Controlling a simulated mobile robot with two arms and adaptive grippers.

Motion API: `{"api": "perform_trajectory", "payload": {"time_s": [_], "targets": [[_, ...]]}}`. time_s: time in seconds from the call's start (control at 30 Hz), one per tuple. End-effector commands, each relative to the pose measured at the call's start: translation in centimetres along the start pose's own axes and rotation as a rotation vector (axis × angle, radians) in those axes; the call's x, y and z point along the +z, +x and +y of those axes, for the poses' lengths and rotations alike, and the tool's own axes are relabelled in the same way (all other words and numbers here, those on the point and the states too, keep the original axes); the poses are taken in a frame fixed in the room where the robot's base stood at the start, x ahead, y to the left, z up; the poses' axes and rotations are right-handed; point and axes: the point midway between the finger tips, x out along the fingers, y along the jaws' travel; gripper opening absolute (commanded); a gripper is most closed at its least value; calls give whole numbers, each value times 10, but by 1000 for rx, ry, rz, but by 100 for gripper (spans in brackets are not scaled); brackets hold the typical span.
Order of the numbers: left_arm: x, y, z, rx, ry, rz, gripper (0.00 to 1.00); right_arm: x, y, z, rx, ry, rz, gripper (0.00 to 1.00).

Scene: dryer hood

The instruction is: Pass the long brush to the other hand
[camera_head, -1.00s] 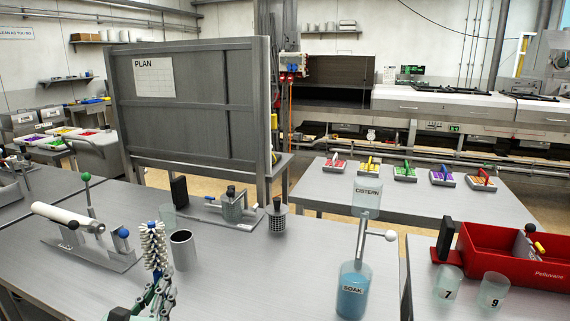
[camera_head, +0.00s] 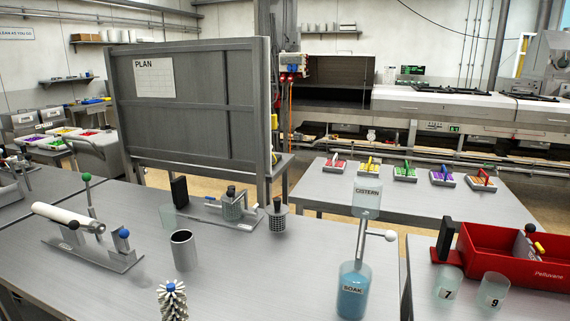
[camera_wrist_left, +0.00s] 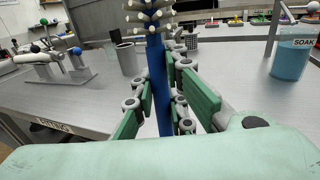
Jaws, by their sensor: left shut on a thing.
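The long brush (camera_head: 172,301) has a head of pale bristles with a blue tip and shows at the bottom of the head view. In the left wrist view its blue handle (camera_wrist_left: 158,85) stands upright between the green-padded fingers of my left gripper (camera_wrist_left: 160,105), which is shut on it. The bristles are cut off by the top edge there. The left gripper is below the frame in the head view. My right gripper is in neither view.
A steel cup (camera_head: 183,250) stands behind the brush. The blue SOAK beaker (camera_head: 352,290) under the CISTERN vessel (camera_head: 366,198) is to the right. A white tube on a stand (camera_head: 68,217) is at left. A red tray (camera_head: 520,262) sits far right. Bench between brush and beaker is clear.

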Motion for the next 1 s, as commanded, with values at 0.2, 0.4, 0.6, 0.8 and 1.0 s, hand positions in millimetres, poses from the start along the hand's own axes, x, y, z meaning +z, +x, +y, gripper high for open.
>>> {"api": "perform_trajectory", "payload": {"time_s": [0.2,0.4,0.6,0.8,1.0], "targets": [[-2,-2,7,12,10,0,0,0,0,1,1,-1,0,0],[1,-1,3,-22,13,-5,0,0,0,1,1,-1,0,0],[9,0,-14,-160,16,-9,0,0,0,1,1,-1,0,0],[19,0,-36,-342,17,-11,0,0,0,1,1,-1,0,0],[32,1,-61,-550,17,-17,0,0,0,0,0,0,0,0]]}}
